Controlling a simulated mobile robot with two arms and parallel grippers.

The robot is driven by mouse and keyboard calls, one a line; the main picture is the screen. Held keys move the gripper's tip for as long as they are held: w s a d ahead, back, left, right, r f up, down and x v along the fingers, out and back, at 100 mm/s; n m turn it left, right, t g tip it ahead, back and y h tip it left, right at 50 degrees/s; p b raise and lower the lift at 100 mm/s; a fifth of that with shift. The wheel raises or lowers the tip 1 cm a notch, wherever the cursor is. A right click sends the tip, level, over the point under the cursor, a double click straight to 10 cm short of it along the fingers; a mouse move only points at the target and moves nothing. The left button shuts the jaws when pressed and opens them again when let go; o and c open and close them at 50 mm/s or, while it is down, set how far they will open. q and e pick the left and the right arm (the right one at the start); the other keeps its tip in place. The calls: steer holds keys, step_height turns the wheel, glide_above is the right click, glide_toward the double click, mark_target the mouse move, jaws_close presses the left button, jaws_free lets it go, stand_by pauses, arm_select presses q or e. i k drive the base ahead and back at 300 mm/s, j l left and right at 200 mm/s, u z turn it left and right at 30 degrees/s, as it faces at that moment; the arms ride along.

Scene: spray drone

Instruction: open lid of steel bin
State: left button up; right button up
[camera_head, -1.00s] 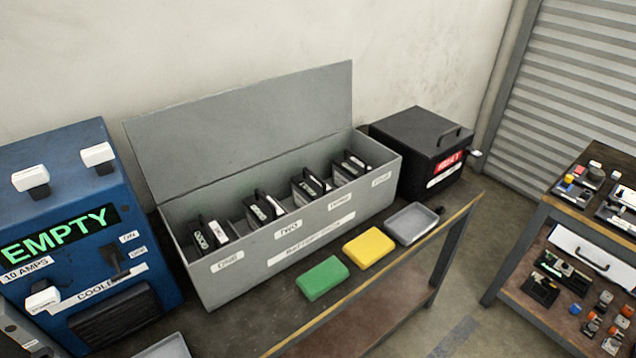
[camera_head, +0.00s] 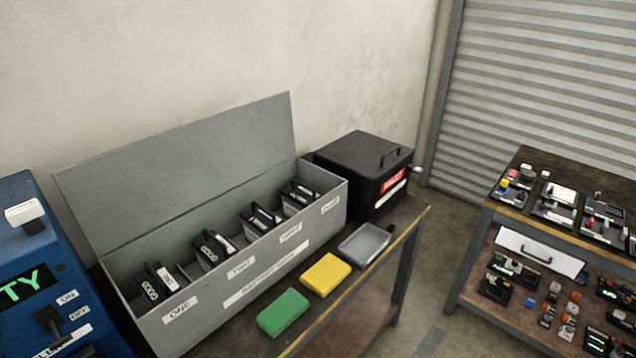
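A long grey metal box (camera_head: 262,262) stands on the bench with its lid (camera_head: 185,172) raised. It holds several black packs in labelled slots marked ONE, TWO and so on. A black box (camera_head: 358,190) stands at the bench's far right end, by the wall. It has a flat top with a handle (camera_head: 390,156), a red label and a white label on its front, and its lid is shut. I cannot tell from its look alone which box is called the steel bin. Neither of my grippers is in view.
A green block (camera_head: 283,311), a yellow block (camera_head: 325,274) and a grey tray (camera_head: 364,243) lie along the bench's front edge. A blue machine (camera_head: 85,300) stands at left. A shelf cart (camera_head: 480,225) with small parts is at right, with floor between.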

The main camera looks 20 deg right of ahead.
mark_target(371, 156)
steer(key=i+l, duration=0.1)
steer(key=l, duration=0.3)
steer(key=i+l+u, duration=0.1)
steer(key=l, duration=0.3)
steer(key=i+l, duration=0.15)
steer(key=l, duration=0.2)
steer(key=i+l+u, duration=0.1)
steer(key=l, duration=0.3)
